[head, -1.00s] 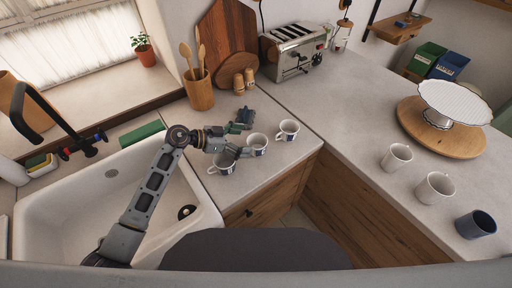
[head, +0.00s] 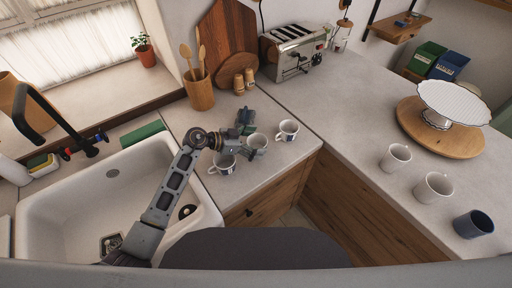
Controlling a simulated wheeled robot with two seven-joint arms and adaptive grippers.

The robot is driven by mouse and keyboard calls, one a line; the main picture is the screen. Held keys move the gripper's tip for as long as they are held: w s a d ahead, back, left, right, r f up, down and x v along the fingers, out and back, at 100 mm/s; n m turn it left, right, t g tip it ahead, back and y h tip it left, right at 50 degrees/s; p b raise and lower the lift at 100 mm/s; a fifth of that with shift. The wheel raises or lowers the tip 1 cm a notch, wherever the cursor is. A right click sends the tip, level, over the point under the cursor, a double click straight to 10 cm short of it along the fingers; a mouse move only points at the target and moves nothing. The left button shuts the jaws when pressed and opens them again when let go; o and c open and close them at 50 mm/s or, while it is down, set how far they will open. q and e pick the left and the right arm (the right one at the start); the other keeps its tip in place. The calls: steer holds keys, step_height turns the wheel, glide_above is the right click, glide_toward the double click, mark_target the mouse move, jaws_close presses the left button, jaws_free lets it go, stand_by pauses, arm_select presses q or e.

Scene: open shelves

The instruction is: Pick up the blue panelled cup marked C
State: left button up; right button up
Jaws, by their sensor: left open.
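Three white cups with blue panels stand in a row on the counter left of the corner: a near-left cup (head: 223,165), a middle cup (head: 258,142) and a right cup (head: 287,131). Letters on them are too small to read. My left gripper (head: 251,135) is open, with its fingers around or just beside the middle cup; I cannot tell whether they touch it. The gripper hides part of the middle cup and its wrist is close above the near-left cup. My right gripper is not in view.
On the right counter stand two pale cups (head: 396,157) and a dark blue cup (head: 473,224). A cake stand (head: 454,101) is on a round board. The sink (head: 120,185) is at left.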

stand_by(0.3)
arm_select(q)
steer(key=c, duration=1.2)
steer(key=shift+c, duration=0.2)
steer(key=shift+r, duration=0.2)
